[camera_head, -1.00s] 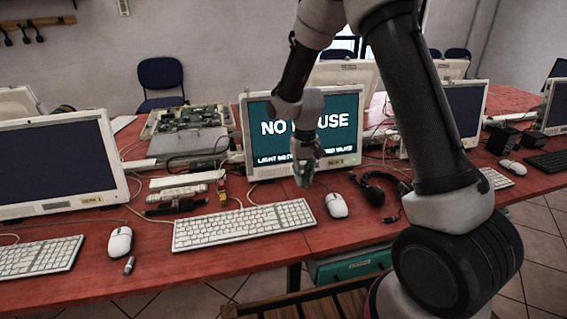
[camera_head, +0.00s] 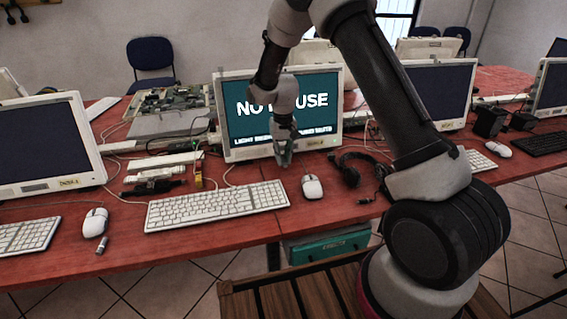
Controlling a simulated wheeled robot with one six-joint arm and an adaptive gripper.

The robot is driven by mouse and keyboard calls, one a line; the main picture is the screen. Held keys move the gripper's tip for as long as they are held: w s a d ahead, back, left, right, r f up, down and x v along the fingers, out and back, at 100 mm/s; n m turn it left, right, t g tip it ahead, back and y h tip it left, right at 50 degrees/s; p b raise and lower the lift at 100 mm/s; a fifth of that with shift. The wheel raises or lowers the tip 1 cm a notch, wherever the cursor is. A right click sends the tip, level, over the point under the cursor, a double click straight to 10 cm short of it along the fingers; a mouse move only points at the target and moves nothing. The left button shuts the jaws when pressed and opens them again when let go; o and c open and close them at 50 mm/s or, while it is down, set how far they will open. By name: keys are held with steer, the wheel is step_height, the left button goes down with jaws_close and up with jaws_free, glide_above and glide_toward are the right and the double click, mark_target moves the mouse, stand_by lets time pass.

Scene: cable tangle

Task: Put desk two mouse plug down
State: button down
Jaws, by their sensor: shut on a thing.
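My gripper (camera_head: 284,155) points down in front of the lower edge of the middle monitor (camera_head: 332,150), above the red desk. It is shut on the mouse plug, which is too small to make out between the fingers. The white mouse (camera_head: 312,188) lies on the desk to the right of and nearer than my gripper. The monitor shows large text that reads as "NO MOUSE", partly covered by my arm. Its lower text line and label are too small to read surely.
A white keyboard (camera_head: 217,206) lies in front of the monitor. A dark headset (camera_head: 352,166) with cables lies right of the mouse. Power strips (camera_head: 160,172) and cables crowd the left. Another mouse (camera_head: 95,222) and a small stick (camera_head: 103,245) lie further left. Some bare desk lies around the middle mouse.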

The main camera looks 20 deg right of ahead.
steer(key=shift+f, duration=1.45)
steer(key=shift+f, duration=0.1)
steer(key=c, duration=1.4)
jaws_free()
steer(key=shift+o, duration=0.2)
